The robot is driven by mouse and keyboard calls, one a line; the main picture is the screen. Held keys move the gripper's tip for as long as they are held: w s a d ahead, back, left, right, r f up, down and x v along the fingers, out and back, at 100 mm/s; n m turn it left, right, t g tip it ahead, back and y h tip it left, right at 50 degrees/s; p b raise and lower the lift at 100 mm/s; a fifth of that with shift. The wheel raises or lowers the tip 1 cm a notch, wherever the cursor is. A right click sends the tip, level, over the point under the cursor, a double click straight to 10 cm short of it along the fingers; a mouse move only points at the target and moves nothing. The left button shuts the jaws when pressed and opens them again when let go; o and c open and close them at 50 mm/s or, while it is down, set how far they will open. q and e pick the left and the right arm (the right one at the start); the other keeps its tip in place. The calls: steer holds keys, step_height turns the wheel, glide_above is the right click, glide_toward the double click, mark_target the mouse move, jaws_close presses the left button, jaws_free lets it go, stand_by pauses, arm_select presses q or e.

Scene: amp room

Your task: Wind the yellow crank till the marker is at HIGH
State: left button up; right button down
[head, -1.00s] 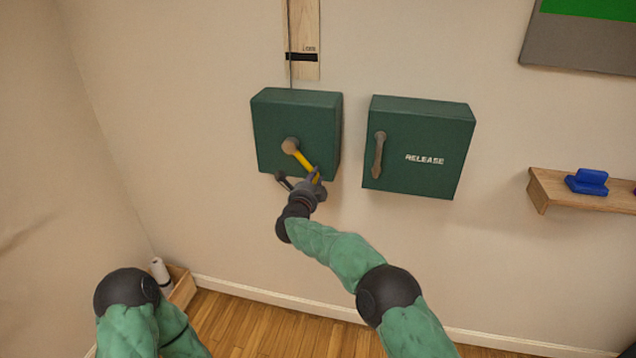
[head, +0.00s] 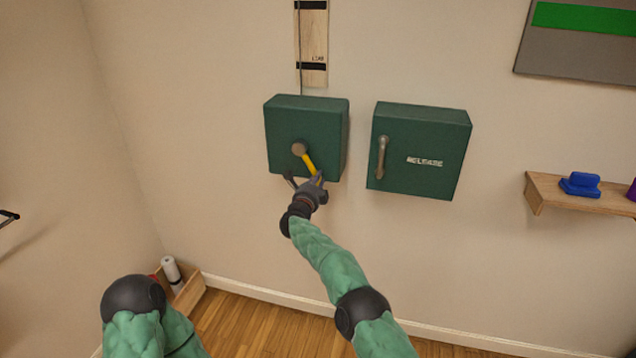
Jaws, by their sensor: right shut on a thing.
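The yellow crank (head: 309,162) sits on the front of the left green box (head: 305,122). Its arm slants down and to the right from a grey-brown hub. My right gripper (head: 317,182) is at the crank's lower end, shut on its handle, and hides most of that handle. A wooden scale board (head: 314,40) rises above the box with black bands on it. The lower band is beside small lettering that seems to read LOW. The board's top is cut off, so HIGH is not in view. I cannot tell which part is the marker. My left gripper is out of view.
A second green box (head: 421,152), lettered RELEASE with a grey lever (head: 381,158), hangs just to the right. A wooden shelf (head: 560,196) holds a blue object (head: 580,184). A wooden crate (head: 188,292) stands on the floor at lower left.

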steer(key=shift+s+a+f, duration=0.1)
steer(key=shift+a+f, duration=0.4)
steer(key=shift+f, duration=0.2)
steer(key=c, duration=1.1)
jaws_free()
steer(key=shift+o, duration=0.2)
steer(key=shift+r, duration=0.3)
steer(key=v, duration=1.1)
steer(key=shift+s+d, duration=0.15)
steer(key=shift+s, duration=0.2)
steer(key=shift+r, duration=0.1)
